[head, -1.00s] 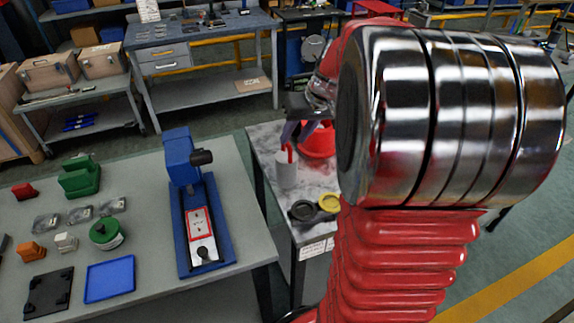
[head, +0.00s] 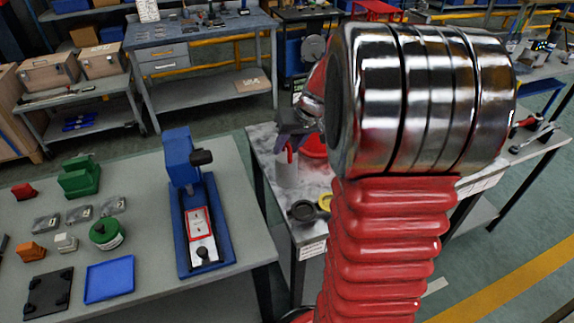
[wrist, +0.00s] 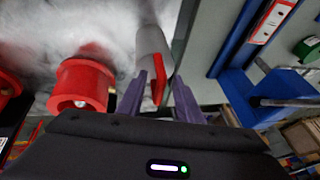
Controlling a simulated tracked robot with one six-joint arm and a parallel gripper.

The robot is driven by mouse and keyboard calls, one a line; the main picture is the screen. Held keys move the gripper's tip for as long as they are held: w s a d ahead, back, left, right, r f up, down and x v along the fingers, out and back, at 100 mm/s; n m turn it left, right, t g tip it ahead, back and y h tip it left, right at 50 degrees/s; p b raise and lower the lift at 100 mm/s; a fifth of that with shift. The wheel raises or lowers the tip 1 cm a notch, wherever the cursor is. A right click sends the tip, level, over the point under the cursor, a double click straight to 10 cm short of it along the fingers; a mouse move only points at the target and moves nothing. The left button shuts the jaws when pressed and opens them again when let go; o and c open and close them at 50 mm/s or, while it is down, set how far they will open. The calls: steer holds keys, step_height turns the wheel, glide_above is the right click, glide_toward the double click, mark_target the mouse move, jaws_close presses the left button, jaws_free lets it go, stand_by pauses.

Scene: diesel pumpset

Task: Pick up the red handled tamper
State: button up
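A pale grey cylinder with a red handle, which looks like the red handled tamper (head: 287,173), stands on the marble-topped table (head: 262,142) in the head view. In the wrist view, its grey body (wrist: 151,42) runs up from between my fingers, and the red handle (wrist: 160,78) shows between the tips. My gripper (wrist: 158,92) has two purple fingers spread apart, one on each side of the handle. I see a gap at the right finger; contact at the left is unclear. In the head view my gripper (head: 290,130) is just above the cylinder, partly hidden by my arm.
A red round object (wrist: 82,85) lies left of my fingers in the wrist view. A blue press (head: 190,200) stands on the grey table to the left.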

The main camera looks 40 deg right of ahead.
steer(key=shift+c, duration=0.6)
jaws_close()
stand_by(1.1)
